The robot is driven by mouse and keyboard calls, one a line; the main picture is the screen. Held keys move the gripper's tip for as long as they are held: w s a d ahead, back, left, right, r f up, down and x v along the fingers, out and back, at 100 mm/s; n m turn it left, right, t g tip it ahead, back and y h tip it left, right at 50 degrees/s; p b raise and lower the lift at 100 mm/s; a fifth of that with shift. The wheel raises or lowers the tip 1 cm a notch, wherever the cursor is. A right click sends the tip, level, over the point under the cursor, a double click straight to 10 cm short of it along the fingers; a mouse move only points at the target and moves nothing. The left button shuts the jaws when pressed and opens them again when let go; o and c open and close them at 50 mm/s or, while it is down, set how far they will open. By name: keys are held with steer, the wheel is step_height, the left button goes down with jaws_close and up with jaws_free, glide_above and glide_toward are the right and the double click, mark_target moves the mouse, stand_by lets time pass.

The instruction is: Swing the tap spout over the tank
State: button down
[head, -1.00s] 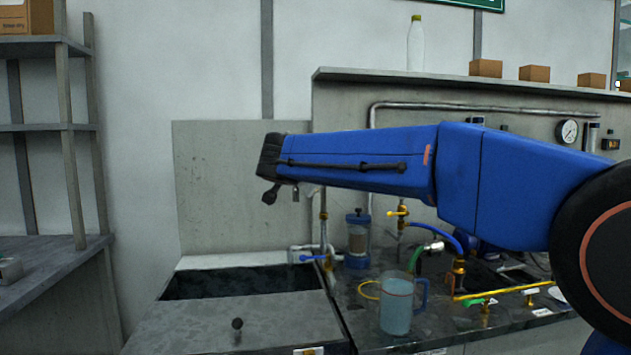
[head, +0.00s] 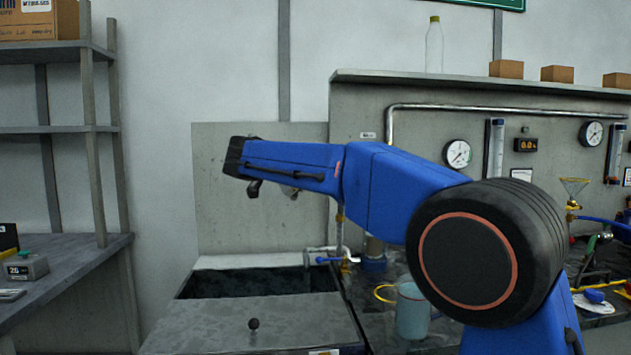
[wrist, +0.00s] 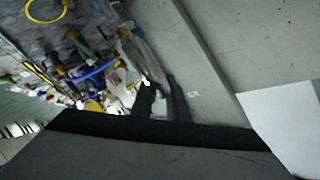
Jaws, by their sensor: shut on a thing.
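In the wrist view the dark fingers of my gripper (wrist: 160,90) are shut on the end of a grey metal tube, which I take for the tap spout (wrist: 143,50). In the head view my forearm hides the gripper and most of the spout. A thin upright pipe with a brass collar (head: 340,215) rises behind the forearm. The tank (head: 205,263) stands below and in front, with a dark opening and a grey lid (head: 200,325) with a round knob across its front part. I cannot tell how far the spout's end is over the opening.
A short grey pipe (head: 310,250) with a blue-handled valve (head: 328,260) is at the tank's back right corner. A blue-tinted jug (head: 412,310) stands on the counter to the right. Shelving (head: 100,130) stands at the left. Gauges (head: 457,153) are on the back panel.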

steer(key=shift+w, duration=0.1)
steer(key=c, duration=1.7)
jaws_free()
steer(key=shift+f, duration=0.1)
steer(key=shift+a, duration=0.1)
steer(key=v, duration=1.7)
